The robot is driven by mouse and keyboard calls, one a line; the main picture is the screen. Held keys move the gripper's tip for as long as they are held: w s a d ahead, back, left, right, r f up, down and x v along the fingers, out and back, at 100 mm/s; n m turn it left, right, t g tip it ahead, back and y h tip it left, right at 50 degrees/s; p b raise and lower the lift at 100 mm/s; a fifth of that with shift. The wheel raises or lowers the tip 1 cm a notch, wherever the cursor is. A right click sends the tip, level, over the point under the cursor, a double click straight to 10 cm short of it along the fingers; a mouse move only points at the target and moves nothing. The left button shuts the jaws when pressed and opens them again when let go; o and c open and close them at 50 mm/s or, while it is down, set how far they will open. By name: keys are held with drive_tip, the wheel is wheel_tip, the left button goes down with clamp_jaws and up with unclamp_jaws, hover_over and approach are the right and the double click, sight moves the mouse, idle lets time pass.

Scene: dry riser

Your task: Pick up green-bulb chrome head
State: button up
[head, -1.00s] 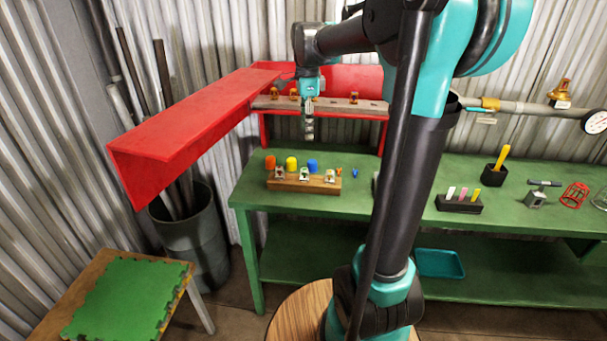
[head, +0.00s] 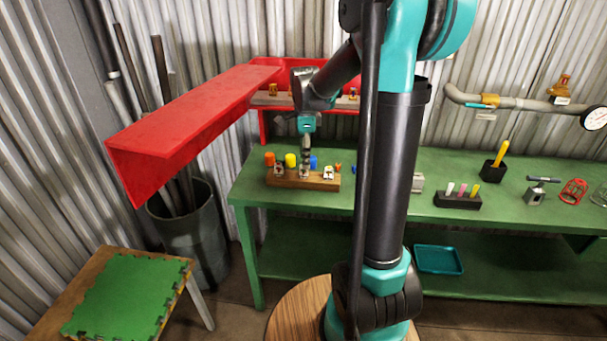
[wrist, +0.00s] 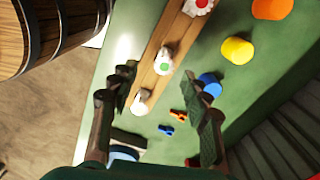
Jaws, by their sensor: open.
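The green-bulb chrome head (wrist: 163,65) is the middle one of three heads on a wooden block (wrist: 172,40). Its green centre shows clearly in the wrist view. In the head view my gripper (head: 306,168) points down just above the middle of the block (head: 289,182) and partly hides this head. In the wrist view the open jaws of my gripper (wrist: 160,76) stand on either side of the block, with the green-bulb head between and slightly beyond the fingertips. I see no contact. A red-centred head (wrist: 200,6) and a pale head (wrist: 140,101) flank it.
Orange (wrist: 272,8), yellow (wrist: 237,50) and blue (wrist: 209,85) caps stand behind the block on the green bench (head: 440,168). Small orange and blue pieces lie near its right end. A red shelf (head: 190,105) overhangs at left.

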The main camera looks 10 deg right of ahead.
sight(303, 173)
drive_tip(key=shift+w+a+f, duration=0.1)
drive_tip(key=shift+w+f, duration=0.05)
drive_tip(key=shift+f, duration=1.05)
drive_tip(key=shift+w+f, duration=0.15)
drive_tip(key=shift+f, duration=1)
clamp_jaws()
